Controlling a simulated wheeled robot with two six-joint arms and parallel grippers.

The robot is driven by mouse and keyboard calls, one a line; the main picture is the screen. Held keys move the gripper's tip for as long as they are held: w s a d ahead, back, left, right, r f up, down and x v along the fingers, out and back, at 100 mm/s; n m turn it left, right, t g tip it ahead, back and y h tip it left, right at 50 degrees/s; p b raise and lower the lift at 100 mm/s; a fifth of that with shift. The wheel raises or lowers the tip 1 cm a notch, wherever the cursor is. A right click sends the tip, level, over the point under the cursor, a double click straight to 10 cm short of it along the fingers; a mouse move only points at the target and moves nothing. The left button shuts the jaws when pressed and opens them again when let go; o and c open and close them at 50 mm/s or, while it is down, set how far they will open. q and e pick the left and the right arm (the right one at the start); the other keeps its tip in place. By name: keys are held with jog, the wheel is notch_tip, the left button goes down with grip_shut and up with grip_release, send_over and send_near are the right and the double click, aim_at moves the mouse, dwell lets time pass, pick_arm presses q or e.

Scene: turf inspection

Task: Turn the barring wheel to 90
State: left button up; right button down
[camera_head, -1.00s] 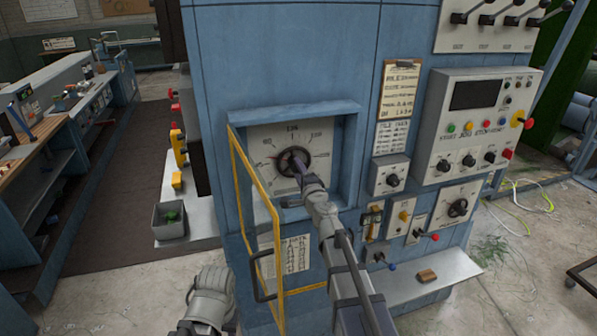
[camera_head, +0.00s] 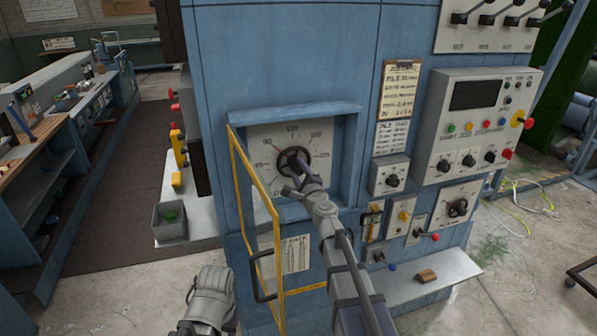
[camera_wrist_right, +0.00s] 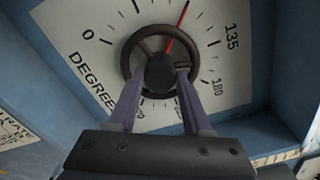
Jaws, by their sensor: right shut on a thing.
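The barring wheel (camera_head: 294,161) is a dark round handwheel in front of a pale degree dial (camera_head: 321,140), inside a recess of the blue cabinet. It fills the middle of the right wrist view (camera_wrist_right: 128,55). A red pointer (camera_wrist_right: 181,22) there slants up and right, close to a scale tick whose number is out of frame; 0 lies left of it and 135 right. In the head view the pointer (camera_head: 274,143) leans up-left. My right gripper (camera_wrist_right: 160,88) is shut on the wheel near its hub; it also shows in the head view (camera_head: 300,178).
A yellow-framed door (camera_head: 252,185) stands open left of the recess. Switch boxes (camera_head: 389,176) and a control panel (camera_head: 475,125) are to the right. A shelf (camera_head: 425,277) juts out below them. A grey part of my left arm shows at the bottom.

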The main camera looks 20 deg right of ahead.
jog(key=shift+c, duration=1.6)
grip_release()
jog(key=shift+s, duration=0.15)
jog(key=s, duration=0.7)
jog(key=shift+s+d, duration=0.15)
jog(key=shift+s, duration=0.15)
